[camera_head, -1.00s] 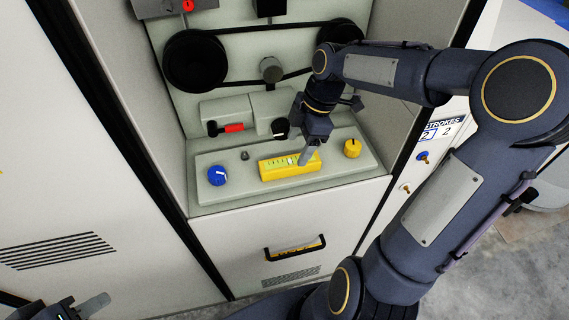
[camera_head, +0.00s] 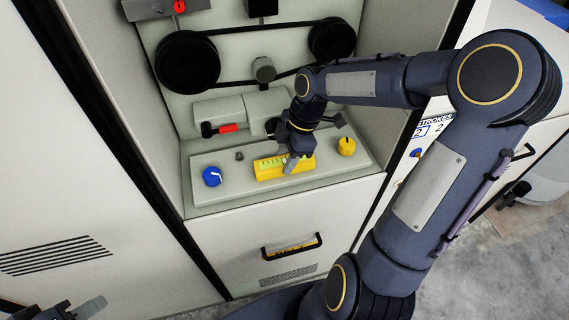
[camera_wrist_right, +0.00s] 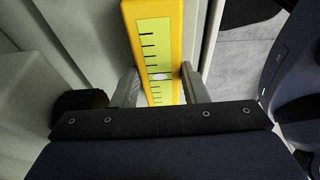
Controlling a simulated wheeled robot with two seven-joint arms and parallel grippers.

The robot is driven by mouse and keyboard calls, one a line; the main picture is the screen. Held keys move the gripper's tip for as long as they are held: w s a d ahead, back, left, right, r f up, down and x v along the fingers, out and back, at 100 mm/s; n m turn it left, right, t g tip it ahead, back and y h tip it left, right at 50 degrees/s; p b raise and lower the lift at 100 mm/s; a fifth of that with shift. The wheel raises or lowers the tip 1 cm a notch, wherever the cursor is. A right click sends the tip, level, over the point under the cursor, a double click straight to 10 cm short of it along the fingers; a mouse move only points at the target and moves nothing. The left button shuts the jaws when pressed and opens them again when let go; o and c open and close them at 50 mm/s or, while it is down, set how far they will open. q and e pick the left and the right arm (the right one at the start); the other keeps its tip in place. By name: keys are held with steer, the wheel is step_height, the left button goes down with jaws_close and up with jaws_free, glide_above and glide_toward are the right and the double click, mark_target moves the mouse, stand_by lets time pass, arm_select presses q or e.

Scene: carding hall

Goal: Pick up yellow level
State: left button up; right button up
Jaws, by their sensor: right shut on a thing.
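The yellow level (camera_head: 268,169) lies on the sloped, pale control panel between the blue knob and the yellow knob. My right gripper (camera_head: 290,164) is over its right part and hides some of it. In the right wrist view, the level (camera_wrist_right: 155,25) runs lengthwise between the two fingers of my right gripper (camera_wrist_right: 160,88), with its pale green marked face toward the camera. The gripper is shut on it. My left gripper (camera_head: 80,309) shows only partly at the bottom left corner, away from the level; its jaw opening is unclear.
The panel (camera_head: 225,195) carries a blue knob (camera_head: 212,176) left of the level and a yellow knob (camera_head: 346,146) to its right. Behind are a red-handled lever (camera_head: 228,128) and black belt pulleys (camera_head: 188,62). A drawer handle (camera_head: 291,248) is below.

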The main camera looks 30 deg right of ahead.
mark_target(280, 163)
steer(key=shift+c, duration=1.3)
steer(key=shift+w+r, duration=0.1)
steer(key=shift+r, duration=0.55)
steer(key=shift+s+a+r, duration=0.1)
steer(key=shift+s+r, duration=0.1)
steer(key=shift+r, duration=1.05)
steer(key=s+a+r+b, duration=0.1)
steer(key=s+a+r, duration=0.4)
steer(key=s+r, duration=0.4)
steer(key=s, duration=0.3)
steer(key=shift+s+a, duration=0.25)
steer(key=shift+a, duration=0.15)
